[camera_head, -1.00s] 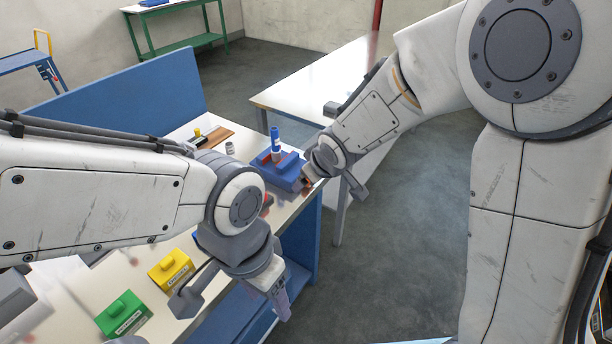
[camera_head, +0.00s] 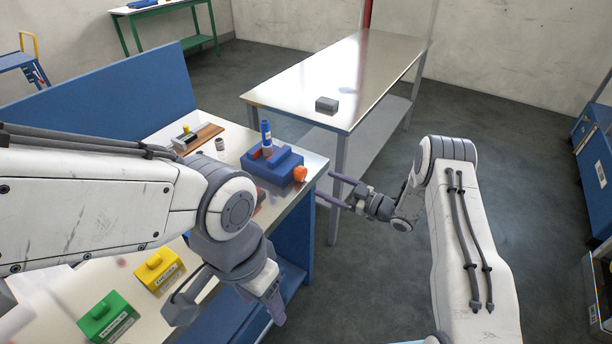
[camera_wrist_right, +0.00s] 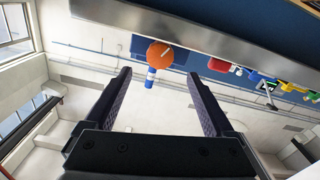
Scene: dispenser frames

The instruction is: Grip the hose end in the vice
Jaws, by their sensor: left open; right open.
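The blue vice (camera_head: 262,172) sits at the right end of the near workbench, with reddish jaw faces. The hose end (camera_head: 266,134), a blue cylinder with a white band, stands upright between the jaws. I cannot tell whether both jaws touch it. An orange knob (camera_head: 300,174) is on the vice's right side. My right gripper (camera_head: 325,184) is open and empty, to the right of the knob and apart from it. The right wrist view shows the knob (camera_wrist_right: 160,55) and hose end (camera_wrist_right: 151,74) beyond the open fingers. My left gripper (camera_head: 226,316) is open over the bench's front edge.
Yellow (camera_head: 160,270) and green (camera_head: 107,318) labelled blocks stand on the bench near my left arm. A small grey cylinder (camera_head: 220,144) and a brown board (camera_head: 203,137) lie behind the vice. A metal table (camera_head: 330,75) holds a grey box (camera_head: 327,105).

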